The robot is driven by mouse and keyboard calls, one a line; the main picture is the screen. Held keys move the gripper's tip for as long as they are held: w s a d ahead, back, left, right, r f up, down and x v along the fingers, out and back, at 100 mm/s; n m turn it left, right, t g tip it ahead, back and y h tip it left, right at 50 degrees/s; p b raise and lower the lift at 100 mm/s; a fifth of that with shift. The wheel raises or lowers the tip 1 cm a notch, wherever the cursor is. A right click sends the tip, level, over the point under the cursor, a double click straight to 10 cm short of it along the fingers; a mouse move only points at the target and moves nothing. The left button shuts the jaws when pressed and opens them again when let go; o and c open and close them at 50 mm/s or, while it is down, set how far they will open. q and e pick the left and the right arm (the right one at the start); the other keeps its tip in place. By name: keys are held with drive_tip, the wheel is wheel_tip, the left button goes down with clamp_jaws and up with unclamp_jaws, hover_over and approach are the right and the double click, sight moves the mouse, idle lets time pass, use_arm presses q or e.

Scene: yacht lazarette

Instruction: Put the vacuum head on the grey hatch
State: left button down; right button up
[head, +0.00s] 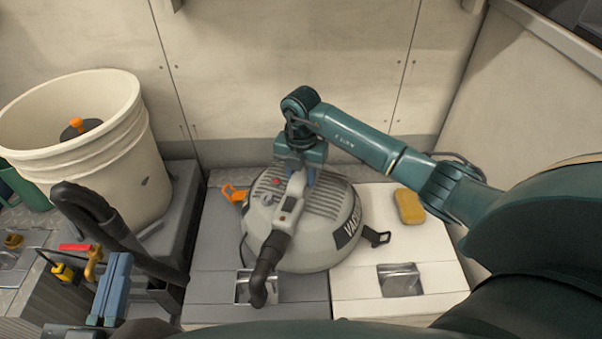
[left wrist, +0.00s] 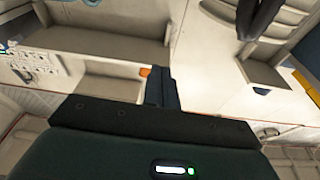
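The vacuum head (head: 322,229), a round light-grey dome with vents, a red button and a dark label, is over the seam between the grey hatch (head: 215,230) and the white hatch (head: 430,250), more over the grey one. I cannot tell whether it touches them. My right gripper (head: 300,178) is shut on the top handle of the vacuum head; the fingertips are partly hidden. A black elbow hangs over the grey hatch's front recess. My left gripper (head: 112,285) is low on the left, its blue fingers together and empty; they also show in the left wrist view (left wrist: 160,85).
A large cream bucket (head: 130,165) with a dark, orange-topped part inside stands at the left. A black hose (head: 100,220) curves in front of it. A yellow sponge (head: 408,206) lies on the white hatch. Red and yellow fittings (head: 78,260) are near my left gripper.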

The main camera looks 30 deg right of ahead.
drive_tip(key=o, duration=0.4)
drive_tip(key=shift+o, duration=0.2)
use_arm(q)
drive_tip(key=shift+r, duration=0.1)
use_arm(e)
drive_tip(key=shift+r, duration=0.1)
drive_tip(key=shift+r, duration=0.3)
wheel_tip(320, 180, up, 3)
drive_tip(key=shift+r+p, duration=0.1)
drive_tip(key=shift+p, duration=0.8)
use_arm(q)
drive_tip(key=a+m+y+p, duration=0.1)
drive_tip(key=p, duration=0.2)
drive_tip(key=shift+s, duration=0.15)
use_arm(e)
wheel_tip(320, 180, up, 8)
drive_tip(key=shift+r, duration=0.15)
use_arm(q)
drive_tip(key=shift+d, duration=0.15)
use_arm(e)
drive_tip(key=shift+s, duration=0.1)
